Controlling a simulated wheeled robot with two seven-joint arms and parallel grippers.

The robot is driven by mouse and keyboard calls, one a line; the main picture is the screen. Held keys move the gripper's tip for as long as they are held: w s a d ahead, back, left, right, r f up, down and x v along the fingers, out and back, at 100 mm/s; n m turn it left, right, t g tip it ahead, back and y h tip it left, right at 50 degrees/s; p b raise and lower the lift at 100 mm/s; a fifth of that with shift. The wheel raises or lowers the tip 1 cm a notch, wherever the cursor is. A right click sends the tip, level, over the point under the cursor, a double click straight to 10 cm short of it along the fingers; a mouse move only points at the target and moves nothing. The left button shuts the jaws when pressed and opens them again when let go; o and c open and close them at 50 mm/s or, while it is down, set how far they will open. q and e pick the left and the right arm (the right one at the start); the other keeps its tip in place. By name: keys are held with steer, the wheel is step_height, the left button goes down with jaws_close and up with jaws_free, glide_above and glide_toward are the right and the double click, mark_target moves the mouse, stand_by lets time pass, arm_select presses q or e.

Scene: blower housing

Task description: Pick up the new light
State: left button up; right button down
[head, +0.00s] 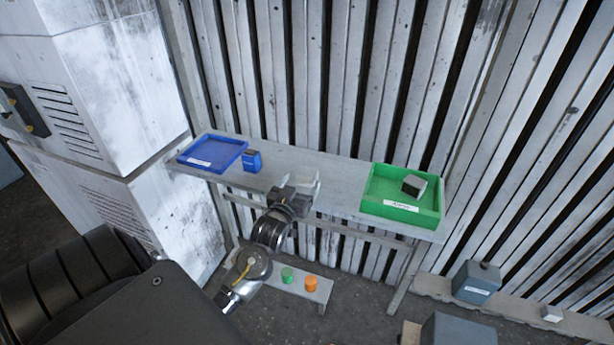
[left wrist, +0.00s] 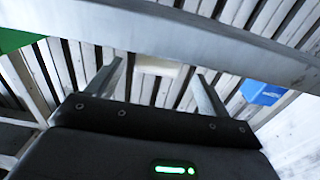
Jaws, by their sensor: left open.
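A small pale block (head: 307,178) lies on the grey shelf near its middle; it looks like the new light, though its markings are too small to tell. In the left wrist view the pale block (left wrist: 160,68) shows between and beyond my fingers. My left gripper (head: 296,191) is open at the shelf, close in front of the block. The left wrist view shows the two fingers (left wrist: 158,78) spread apart with nothing clamped. The gripper partly hides the block in the head view. My right gripper is out of view.
A low bench (head: 300,285) below carries green and orange pieces. A slatted wall stands behind.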

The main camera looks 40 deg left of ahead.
mark_target(304, 177)
arm_select(q)
steer(key=shift+w+a+r, duration=0.1)
steer(key=shift+w+r, duration=0.05)
steer(key=shift+w, duration=0.1)
steer(key=p+x, duration=0.2)
steer(key=x, duration=0.1)
steer(key=shift+w, duration=0.4)
steer(key=shift+w+a, duration=0.15)
steer(key=shift+w, duration=0.3)
steer(key=shift+s, duration=0.1)
steer(key=shift+c, duration=0.9)
steer(key=c, duration=0.9)
